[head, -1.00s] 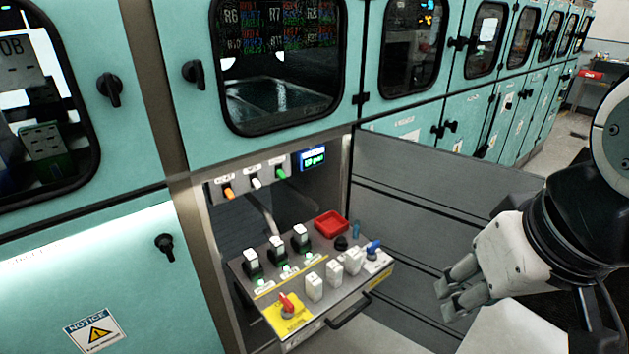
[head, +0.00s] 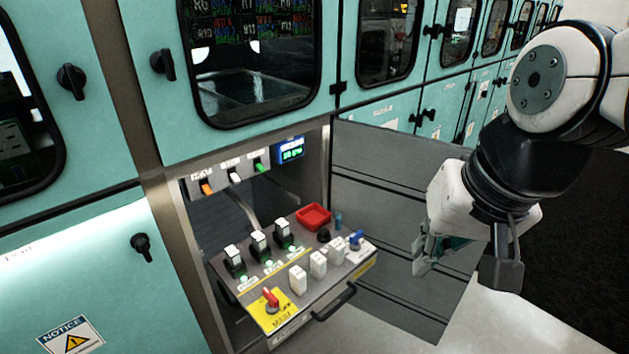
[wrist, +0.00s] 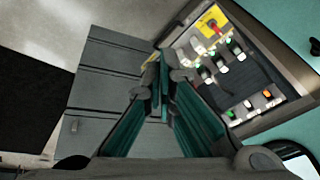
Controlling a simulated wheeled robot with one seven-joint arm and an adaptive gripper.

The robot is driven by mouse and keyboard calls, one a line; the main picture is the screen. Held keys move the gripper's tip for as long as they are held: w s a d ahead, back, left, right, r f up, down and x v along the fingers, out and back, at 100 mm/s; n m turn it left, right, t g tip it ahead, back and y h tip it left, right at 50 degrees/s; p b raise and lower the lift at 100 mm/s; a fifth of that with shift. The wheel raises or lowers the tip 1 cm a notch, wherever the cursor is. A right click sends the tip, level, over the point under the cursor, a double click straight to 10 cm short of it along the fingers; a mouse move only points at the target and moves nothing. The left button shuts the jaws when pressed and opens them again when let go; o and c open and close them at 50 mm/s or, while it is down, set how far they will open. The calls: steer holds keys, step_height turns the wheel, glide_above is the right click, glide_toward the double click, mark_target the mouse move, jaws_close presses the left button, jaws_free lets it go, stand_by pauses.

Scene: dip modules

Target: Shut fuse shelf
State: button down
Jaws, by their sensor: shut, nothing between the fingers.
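The fuse shelf (head: 290,318) is pulled out of its opening in the teal cabinet. It carries several white fuses, black-based switches, a red tray (head: 313,216), a red rotary switch on a yellow plate and a blue-handled switch. A black bar handle (head: 334,302) runs along its front edge. The shelf also shows in the wrist view (wrist: 196,45), at upper right. My gripper (head: 420,262) is shut and empty, to the right of the shelf and apart from it, in front of the open cabinet door. In the wrist view its teal fingers (wrist: 162,85) meet at the tips.
The grey-panelled open cabinet door (head: 385,190) stands at the right of the opening. Teal cabinets with black knobs line the wall. Three toggles and a small lit display (head: 290,150) sit above the shelf. Pale floor (head: 490,335) lies clear in front.

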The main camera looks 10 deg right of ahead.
steer(key=w+d+f+m+y+b, duration=0.1)
steer(key=w+d+f+m+b, duration=0.1)
steer(key=w+f+m, duration=0.55)
steer(key=w+d+f+m+y+b, duration=0.1)
steer(key=w+d+f+m+b, duration=0.3)
steer(key=w, duration=0.7)
steer(key=w+d+f+m+b, duration=0.1)
steer(key=w+d+f+m, duration=0.2)
steer(key=f+m, duration=0.3)
steer(key=w+d+f+m+b, duration=0.1)
steer(key=w+d+f+m, duration=0.2)
steer(key=f, duration=0.5)
steer(key=w+d+f+m, duration=0.2)
steer(key=w+f+m, duration=0.2)
steer(key=f+m, duration=0.25)
steer(key=w+a+f+n+b, duration=0.1)
steer(key=w+a+f, duration=0.3)
steer(key=f, duration=0.6)
steer(key=shift+w+b, duration=0.85)
steer(key=shift+w, duration=0.15)
steer(key=shift+w+a, duration=0.1)
